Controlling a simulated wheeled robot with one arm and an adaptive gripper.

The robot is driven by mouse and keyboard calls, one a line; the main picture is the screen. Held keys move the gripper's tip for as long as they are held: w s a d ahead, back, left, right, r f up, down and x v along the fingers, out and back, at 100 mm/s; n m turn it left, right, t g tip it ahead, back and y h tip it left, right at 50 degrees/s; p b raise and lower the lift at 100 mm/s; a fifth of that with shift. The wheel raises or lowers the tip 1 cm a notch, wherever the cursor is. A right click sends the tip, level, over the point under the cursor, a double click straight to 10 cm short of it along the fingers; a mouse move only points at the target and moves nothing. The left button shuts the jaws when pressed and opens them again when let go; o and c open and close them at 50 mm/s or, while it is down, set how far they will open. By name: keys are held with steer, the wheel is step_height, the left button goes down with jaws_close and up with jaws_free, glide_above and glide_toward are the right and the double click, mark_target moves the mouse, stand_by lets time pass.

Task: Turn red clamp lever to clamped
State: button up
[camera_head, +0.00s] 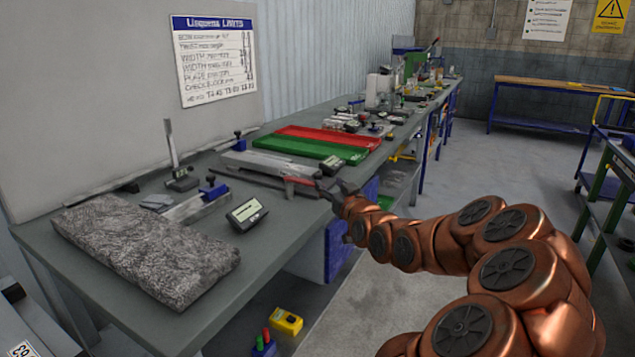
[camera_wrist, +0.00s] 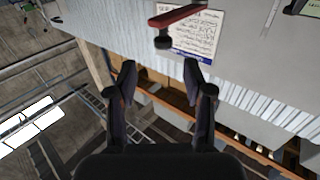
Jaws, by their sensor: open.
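The red clamp lever (camera_head: 300,181) shows in the head view at the front edge of the bench, just left of my gripper (camera_head: 337,188). In the wrist view the red lever (camera_wrist: 182,15) crosses the top of the picture, with a dark knob hanging from its left end. My gripper (camera_wrist: 158,75) is open, its two dark fingers apart with nothing between them. The lever lies beyond the fingertips and appears apart from them. The lever's pivot is hard to make out in the head view.
A grey stone slab (camera_head: 145,248) and a small display unit (camera_head: 247,214) sit on the near bench. Green (camera_head: 312,148) and red (camera_head: 330,136) strips lie behind the lever. A sign (camera_head: 215,60) hangs on the back panel. The floor right of the bench is open.

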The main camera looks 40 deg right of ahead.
mark_target(320, 177)
steer(key=shift+a+p+x, duration=0.1)
steer(key=shift+p+x, duration=0.25)
steer(key=shift+x, duration=1.6)
steer(key=shift+a+p+x, duration=0.15)
steer(key=shift+p+x, duration=0.2)
steer(key=shift+x, duration=1.6)
steer(key=shift+w, duration=0.1)
jaws_close()
steer(key=shift+a, duration=0.15)
